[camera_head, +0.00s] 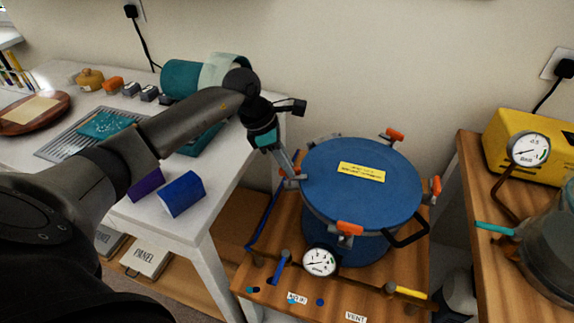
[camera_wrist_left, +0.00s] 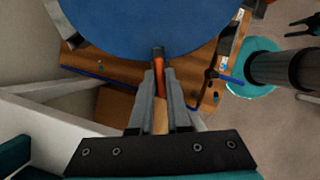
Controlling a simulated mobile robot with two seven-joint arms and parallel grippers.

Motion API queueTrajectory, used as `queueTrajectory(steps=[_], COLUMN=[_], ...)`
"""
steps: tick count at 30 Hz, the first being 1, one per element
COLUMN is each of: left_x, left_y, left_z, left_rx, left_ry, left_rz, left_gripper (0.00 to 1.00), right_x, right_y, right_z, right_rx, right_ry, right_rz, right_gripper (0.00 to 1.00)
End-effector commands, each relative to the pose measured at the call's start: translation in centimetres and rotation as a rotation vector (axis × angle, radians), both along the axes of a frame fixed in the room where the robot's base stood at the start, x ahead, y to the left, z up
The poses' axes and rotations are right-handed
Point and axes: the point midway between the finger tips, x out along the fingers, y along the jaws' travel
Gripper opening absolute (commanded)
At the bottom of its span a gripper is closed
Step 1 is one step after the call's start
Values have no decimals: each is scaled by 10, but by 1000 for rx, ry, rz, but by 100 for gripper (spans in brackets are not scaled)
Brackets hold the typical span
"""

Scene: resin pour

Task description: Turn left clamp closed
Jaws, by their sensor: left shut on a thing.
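The blue round lid (camera_head: 360,185) of the pressure pot has several orange-handled clamps around its rim and a yellow label on top. The left clamp (camera_head: 296,177) is at the lid's left edge. My left gripper (camera_head: 288,168) reaches it from the upper left and is shut on its orange handle. In the left wrist view the handle (camera_wrist_left: 159,76) lies between the two grey fingers (camera_wrist_left: 159,92), just beside the lid (camera_wrist_left: 150,25). The fingers partly hide the clamp, so its exact angle cannot be told. My right gripper cannot be made out.
A pressure gauge (camera_head: 320,262) and valves sit on the wooden stand (camera_head: 375,290) before the pot. Other clamps show at the front (camera_head: 349,229), right (camera_head: 435,186) and back (camera_head: 394,135). A white table (camera_head: 225,190) stands left; a yellow pump (camera_head: 505,150) is right.

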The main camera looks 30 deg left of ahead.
Motion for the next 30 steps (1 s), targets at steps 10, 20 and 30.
queueTrajectory(steps=[10,20,30], left_x=[0,0,-12], left_y=[-1,0,20], left_z=[1,2,56], left_rx=[-1,0,4], left_ry=[-2,-2,-6], left_rz=[-2,-1,1], left_gripper=[40,45,45], right_x=[0,0,-1], right_y=[-1,-1,-1], right_z=[1,1,7], right_rx=[-1,-1,0], right_ry=[1,1,1], right_rz=[0,0,1], right_gripper=[50,50,50])
